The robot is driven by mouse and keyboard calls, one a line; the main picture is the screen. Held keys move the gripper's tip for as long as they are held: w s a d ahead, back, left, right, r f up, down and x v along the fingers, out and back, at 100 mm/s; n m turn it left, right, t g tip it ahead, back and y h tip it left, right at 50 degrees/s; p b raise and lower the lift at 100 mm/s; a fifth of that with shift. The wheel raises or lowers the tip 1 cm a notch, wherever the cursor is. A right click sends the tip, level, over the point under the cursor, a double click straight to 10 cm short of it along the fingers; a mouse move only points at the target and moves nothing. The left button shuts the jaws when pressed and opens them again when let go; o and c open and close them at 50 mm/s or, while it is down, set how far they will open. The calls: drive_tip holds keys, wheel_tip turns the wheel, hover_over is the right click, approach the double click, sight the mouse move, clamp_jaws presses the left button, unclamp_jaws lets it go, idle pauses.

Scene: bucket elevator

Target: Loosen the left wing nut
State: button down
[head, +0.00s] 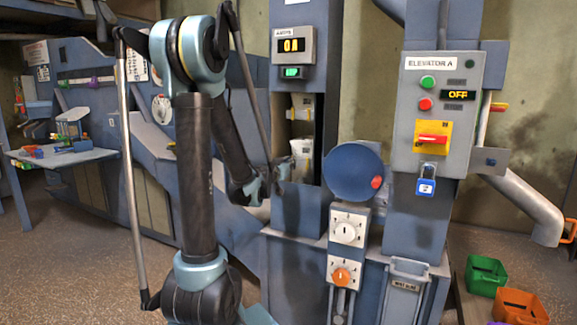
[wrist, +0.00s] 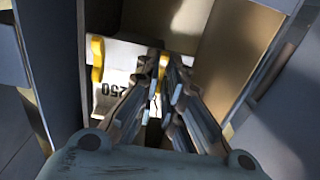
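A pale bucket (wrist: 125,52) marked "250" sits inside the elevator opening in the wrist view. Two yellow pieces that look like wing nuts show on it: the left one (wrist: 97,58) stands clear of my fingers, and the right one (wrist: 163,68) is at my fingertips, partly hidden by them. My gripper (wrist: 168,68) reaches into the opening with its fingertips close together. I cannot tell whether they touch or pinch the right yellow piece. In the head view my gripper (head: 285,167) is at the opening's left edge, near the lower pale bucket (head: 302,160).
Blue casing walls flank the opening closely. A round blue cover (head: 353,171) stands just right of it, above dial panels (head: 348,228). The Elevator A control box (head: 440,112) reads OFF and carries a blue padlock (head: 425,186). Green (head: 486,274) and orange bins (head: 520,306) lie lower right.

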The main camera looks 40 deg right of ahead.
drive_tip(key=shift+w, duration=0.15)
drive_tip(key=shift+n, duration=0.4)
drive_tip(key=shift+a+n, duration=0.15)
drive_tip(key=shift+n, duration=8.15)
